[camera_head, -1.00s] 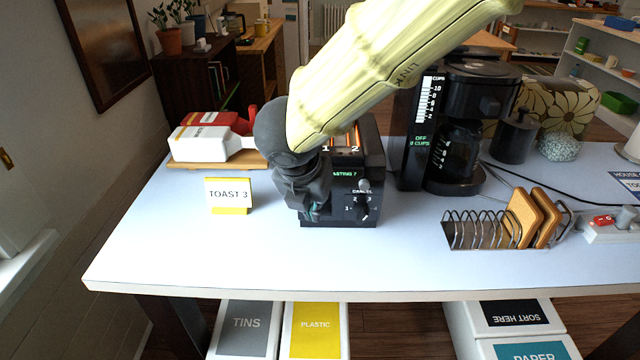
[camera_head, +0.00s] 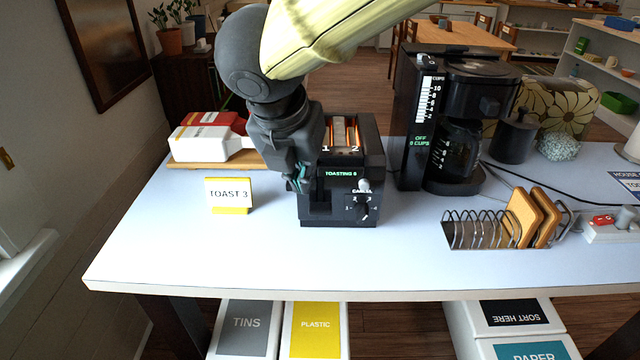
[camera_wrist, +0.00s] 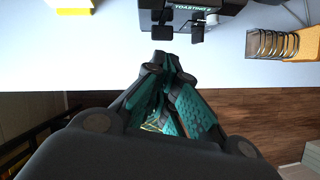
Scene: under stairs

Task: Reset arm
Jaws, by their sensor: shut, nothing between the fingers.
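My gripper (camera_head: 300,184) is shut and empty, pointing down at the front left of the black toaster (camera_head: 367,172). The toaster's slots glow orange, and its green display reads "TOASTING" with a last figure that looks like 6. In the wrist view, my gripper (camera_wrist: 160,62) shows its teal-padded fingers closed together. The toaster (camera_wrist: 238,20) is beyond the fingertips there, with a visible gap of table between.
A "TOAST 3" sign (camera_head: 229,194) stands left of the toaster. A coffee maker (camera_head: 455,120) is close on the right. A wire rack (camera_head: 482,236) holds toast slices. Bread packets (camera_head: 205,140) lie on a board at back left. The table front (camera_head: 260,262) is clear.

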